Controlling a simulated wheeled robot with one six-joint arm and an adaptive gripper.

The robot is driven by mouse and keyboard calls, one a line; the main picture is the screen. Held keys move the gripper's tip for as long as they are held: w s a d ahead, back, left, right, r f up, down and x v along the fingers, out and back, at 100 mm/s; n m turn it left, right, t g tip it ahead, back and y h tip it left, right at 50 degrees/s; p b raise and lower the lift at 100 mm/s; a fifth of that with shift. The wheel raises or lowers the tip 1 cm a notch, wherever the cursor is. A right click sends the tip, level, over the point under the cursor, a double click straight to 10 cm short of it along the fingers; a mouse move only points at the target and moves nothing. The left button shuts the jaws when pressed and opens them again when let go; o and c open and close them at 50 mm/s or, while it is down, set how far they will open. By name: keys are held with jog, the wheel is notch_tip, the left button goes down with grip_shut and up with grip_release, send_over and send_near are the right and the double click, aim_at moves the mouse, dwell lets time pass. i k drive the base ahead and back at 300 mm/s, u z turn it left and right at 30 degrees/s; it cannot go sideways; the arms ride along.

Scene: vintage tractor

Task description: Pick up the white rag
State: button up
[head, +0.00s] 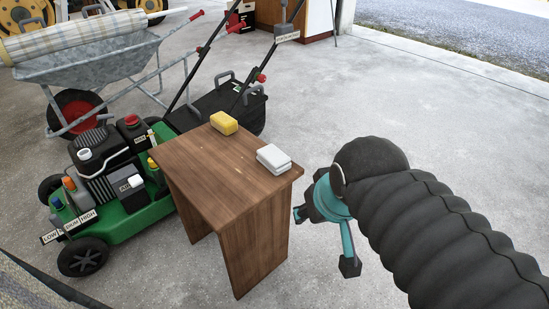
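The white rag (273,159) looks like a small folded stack. It lies on the top of a small brown wooden table (213,172), near the table's right corner. My gripper (323,243) is to the right of the table, apart from the rag and empty. Its two teal and dark fingers are spread, one toward the table and one lower right. My black ribbed arm hides part of the gripper's base.
A yellow sponge (224,123) lies on the table behind the rag. A green lawn mower (118,190) stands close at the table's left. A metal wheelbarrow (90,60) is behind it. The concrete floor right of the table is clear.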

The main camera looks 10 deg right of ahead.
aim_at(276, 160)
jog(key=u, duration=0.55)
jog(key=k, duration=1.25)
jog(key=i, duration=0.35)
jog(key=z, duration=0.85)
jog(key=i, duration=1)
jog(key=u, duration=0.15)
